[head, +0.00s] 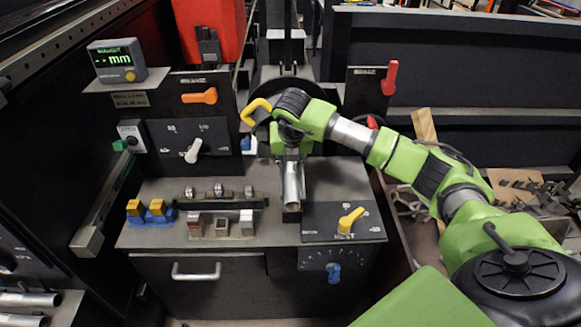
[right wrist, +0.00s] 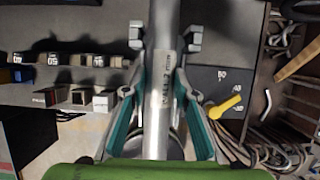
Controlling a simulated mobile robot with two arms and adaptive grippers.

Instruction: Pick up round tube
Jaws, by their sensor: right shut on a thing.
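The round tube (head: 292,190) is a grey metal cylinder over the middle of the dark workbench, its near end pointing toward me. In the right wrist view the tube (right wrist: 160,75) runs lengthwise up the middle of the picture, between the teal-lined fingers. My right gripper (head: 290,155) is above the bench and shut on the tube; it also shows in the right wrist view (right wrist: 160,88). My left gripper is not in view.
The bench has a yellow knob (head: 350,220) right of the tube and small blocks (head: 221,226) to its left. A mm display (head: 116,60) stands at the upper left. A bin of scrap metal (head: 527,187) lies right, near my right arm.

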